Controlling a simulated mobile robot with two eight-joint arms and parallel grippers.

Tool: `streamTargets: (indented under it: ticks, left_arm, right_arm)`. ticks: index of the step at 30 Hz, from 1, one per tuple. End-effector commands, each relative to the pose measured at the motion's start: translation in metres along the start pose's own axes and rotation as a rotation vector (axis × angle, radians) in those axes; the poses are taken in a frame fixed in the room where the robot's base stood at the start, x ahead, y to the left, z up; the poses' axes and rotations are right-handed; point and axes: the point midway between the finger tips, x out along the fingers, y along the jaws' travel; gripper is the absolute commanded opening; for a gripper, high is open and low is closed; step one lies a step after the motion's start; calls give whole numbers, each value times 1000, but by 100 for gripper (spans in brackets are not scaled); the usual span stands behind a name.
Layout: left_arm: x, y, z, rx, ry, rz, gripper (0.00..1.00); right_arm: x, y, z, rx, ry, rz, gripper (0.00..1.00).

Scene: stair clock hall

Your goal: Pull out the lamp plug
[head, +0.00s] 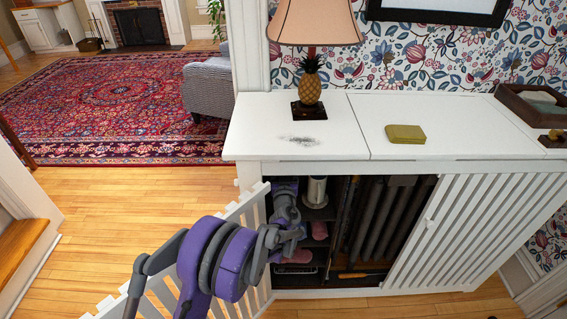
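The lamp (309,85) has a pineapple-shaped base and a pink shade, and stands on the white top of a slatted cabinet (352,158). I see no plug, cord or socket. My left arm comes in from the lower left and reaches through the open left side of the cabinet. Its far end goes up behind the front edge of the top, so the gripper and anything at its fingers are hidden. My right arm and gripper are not in view.
The left slatted door (245,210) stands open beside my arm; the right one (455,230) is shut. Inside are a pale cylinder (316,192), pink slippers and dark upright objects. A yellow box (405,134) and a wooden tray (520,95) lie on top, with a dark smudge near the lamp.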

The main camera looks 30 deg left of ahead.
Motion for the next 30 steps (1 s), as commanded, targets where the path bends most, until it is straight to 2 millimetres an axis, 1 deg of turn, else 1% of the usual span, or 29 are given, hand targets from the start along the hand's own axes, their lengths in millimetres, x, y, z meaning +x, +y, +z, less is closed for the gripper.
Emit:
streamTargets:
  ticks: [13, 22, 29, 30]
  left_arm:
    - [0, 0, 0, 0, 0, 0, 72]
    - [0, 0, 0, 0, 0, 0, 72]
    - [0, 0, 0, 0, 0, 0, 72]
    - [0, 0, 0, 0, 0, 0, 69]
  right_arm:
    - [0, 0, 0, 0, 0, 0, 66]
    - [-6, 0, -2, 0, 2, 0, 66]
    - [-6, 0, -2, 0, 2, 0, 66]
    - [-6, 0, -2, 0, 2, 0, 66]
